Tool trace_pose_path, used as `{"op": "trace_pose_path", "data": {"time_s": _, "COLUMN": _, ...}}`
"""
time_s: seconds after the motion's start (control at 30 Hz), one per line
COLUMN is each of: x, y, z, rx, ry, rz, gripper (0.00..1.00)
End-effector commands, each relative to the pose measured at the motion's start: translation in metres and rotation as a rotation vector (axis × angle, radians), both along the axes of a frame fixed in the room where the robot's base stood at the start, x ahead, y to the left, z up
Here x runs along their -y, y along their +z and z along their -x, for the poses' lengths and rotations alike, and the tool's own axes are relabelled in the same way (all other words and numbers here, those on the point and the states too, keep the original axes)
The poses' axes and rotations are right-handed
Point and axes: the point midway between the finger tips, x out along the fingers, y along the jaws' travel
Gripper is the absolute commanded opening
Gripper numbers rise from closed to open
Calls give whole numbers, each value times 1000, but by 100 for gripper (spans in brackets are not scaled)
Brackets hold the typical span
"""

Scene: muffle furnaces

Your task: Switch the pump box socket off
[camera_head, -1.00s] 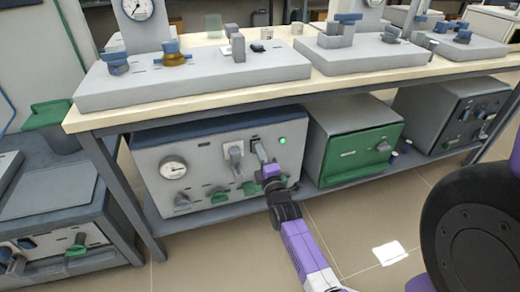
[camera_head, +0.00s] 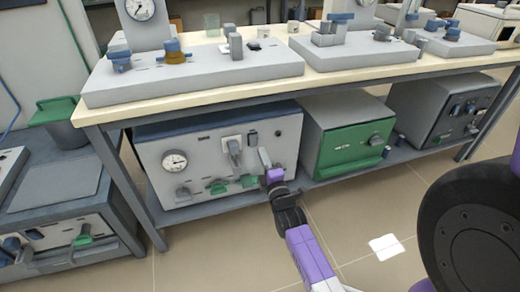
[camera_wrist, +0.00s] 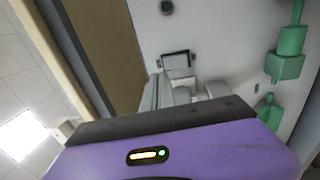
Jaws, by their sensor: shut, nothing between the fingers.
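The pump box (camera_head: 205,150) stands on the shelf under the bench, a white-fronted box with a round gauge (camera_head: 174,161), green valves (camera_head: 219,187) and a grey plug (camera_head: 233,147). A small dark switch (camera_head: 252,138) sits right of the plug; it shows in the wrist view as a rectangular rocker (camera_wrist: 176,60). The indicator lamp (camera_head: 278,133) at the panel's upper right is dark, also in the wrist view (camera_wrist: 167,6). My gripper (camera_head: 264,157) is shut and empty, its fingertips just below the switch in the head view. I cannot tell whether they touch the panel.
A green-fronted box (camera_head: 352,148) and a grey box (camera_head: 458,115) stand to the right on the same shelf. The bench top (camera_head: 290,82) overhangs my gripper. A bench leg (camera_head: 125,190) stands left of the pump box. The floor in front is clear.

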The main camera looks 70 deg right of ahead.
Motion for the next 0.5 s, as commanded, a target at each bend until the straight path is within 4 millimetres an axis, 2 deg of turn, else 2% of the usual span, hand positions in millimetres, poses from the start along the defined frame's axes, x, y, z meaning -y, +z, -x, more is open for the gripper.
{"op": "trace_pose_path", "data": {"time_s": 0.3, "x": -39, "y": 8, "z": 32, "rx": -2, "ry": 0, "rz": -4, "gripper": 0}}
{"op": "trace_pose_path", "data": {"time_s": 0.5, "x": -50, "y": 9, "z": 43, "rx": -1, "ry": 0, "rz": -2, "gripper": 0}}
